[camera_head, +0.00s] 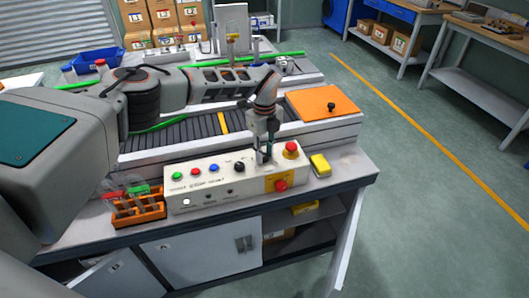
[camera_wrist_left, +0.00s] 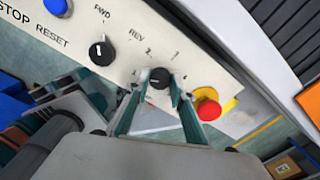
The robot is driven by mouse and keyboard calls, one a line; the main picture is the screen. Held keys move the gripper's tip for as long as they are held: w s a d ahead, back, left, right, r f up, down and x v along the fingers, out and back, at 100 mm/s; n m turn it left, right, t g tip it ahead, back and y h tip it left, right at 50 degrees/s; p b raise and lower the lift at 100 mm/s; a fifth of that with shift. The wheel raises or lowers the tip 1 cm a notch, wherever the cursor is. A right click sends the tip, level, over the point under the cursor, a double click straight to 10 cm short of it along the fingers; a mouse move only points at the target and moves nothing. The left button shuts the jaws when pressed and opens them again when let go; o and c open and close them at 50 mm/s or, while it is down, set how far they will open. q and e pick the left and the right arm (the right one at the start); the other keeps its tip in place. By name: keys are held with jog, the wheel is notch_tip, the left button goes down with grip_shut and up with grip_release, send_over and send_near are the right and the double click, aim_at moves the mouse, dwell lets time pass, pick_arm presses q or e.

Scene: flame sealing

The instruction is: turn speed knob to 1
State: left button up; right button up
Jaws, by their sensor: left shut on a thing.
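The white control box (camera_head: 215,185) stands at the front of the bench, with coloured buttons on its top. My left gripper (camera_head: 265,157) reaches down onto the right part of its top. In the left wrist view, the black speed knob (camera_wrist_left: 160,77) sits between the two fingers of my left gripper (camera_wrist_left: 159,88), which are shut on it. Numerals are printed around the knob, partly covered by the fingers. I cannot tell clearly which one the knob points to. In the head view my gripper hides this knob. My right gripper is not in view.
A black FWD/REV knob (camera_wrist_left: 102,51) lies left of the speed knob, and a red mushroom button (camera_wrist_left: 207,104) close to its right. A second red button (camera_head: 281,185) is on the box front. A yellow block (camera_head: 320,165) and an orange tray (camera_head: 138,212) flank the box.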

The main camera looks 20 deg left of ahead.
aim_at(264, 155)
pick_arm(q)
jog(key=o, duration=1.1)
jog(key=shift+o, duration=0.2)
notch_tip(264, 155, up, 12)
